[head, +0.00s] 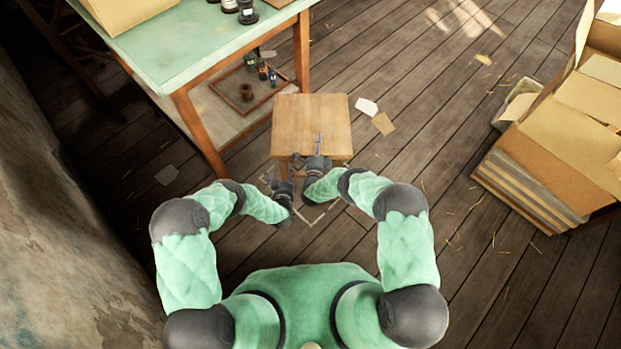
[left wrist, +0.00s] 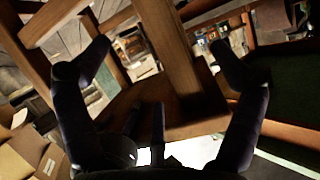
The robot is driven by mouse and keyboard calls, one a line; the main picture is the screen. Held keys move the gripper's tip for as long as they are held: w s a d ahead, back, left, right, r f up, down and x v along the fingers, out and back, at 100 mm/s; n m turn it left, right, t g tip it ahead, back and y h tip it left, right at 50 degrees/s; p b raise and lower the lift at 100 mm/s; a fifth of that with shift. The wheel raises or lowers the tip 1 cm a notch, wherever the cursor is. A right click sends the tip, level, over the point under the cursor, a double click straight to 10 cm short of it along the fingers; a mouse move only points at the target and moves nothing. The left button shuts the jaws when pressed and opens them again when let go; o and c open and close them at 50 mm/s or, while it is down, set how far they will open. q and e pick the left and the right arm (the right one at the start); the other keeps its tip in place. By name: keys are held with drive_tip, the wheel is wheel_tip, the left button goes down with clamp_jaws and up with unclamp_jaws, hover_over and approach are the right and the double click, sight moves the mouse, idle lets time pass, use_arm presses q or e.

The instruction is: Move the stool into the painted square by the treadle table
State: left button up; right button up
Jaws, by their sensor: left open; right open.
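The wooden stool (head: 309,115) stands upright just right of the treadle table (head: 168,55). Pale corner lines of the painted square (head: 322,214) show on the floor at the stool's near side, partly hidden by my grippers. I cannot tell how much of the square lies under the stool. My left gripper (head: 283,182) is open, low by the stool's near left side. In the left wrist view, wooden stool parts (left wrist: 168,45) show between and beyond its spread fingers (left wrist: 160,68); no grip is visible. My right gripper (head: 317,162) is open at the seat's near edge.
A framed tray (head: 262,98) with small bottles and a spool is under the table. Paper pieces (head: 383,123) lie right of the stool. Stacked cardboard boxes (head: 560,140) stand at right. A wall (head: 55,230) is at left. Floor between stool and boxes is mostly clear.

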use_arm(q)
drive_tip(key=shift+v, duration=1.2)
use_arm(e)
drive_tip(key=shift+w+r, duration=0.15)
drive_tip(key=o, duration=0.4)
drive_tip(key=v, duration=1.2)
use_arm(q)
drive_tip(key=shift+s+d, duration=0.1)
use_arm(e)
drive_tip(key=shift+d, duration=0.1)
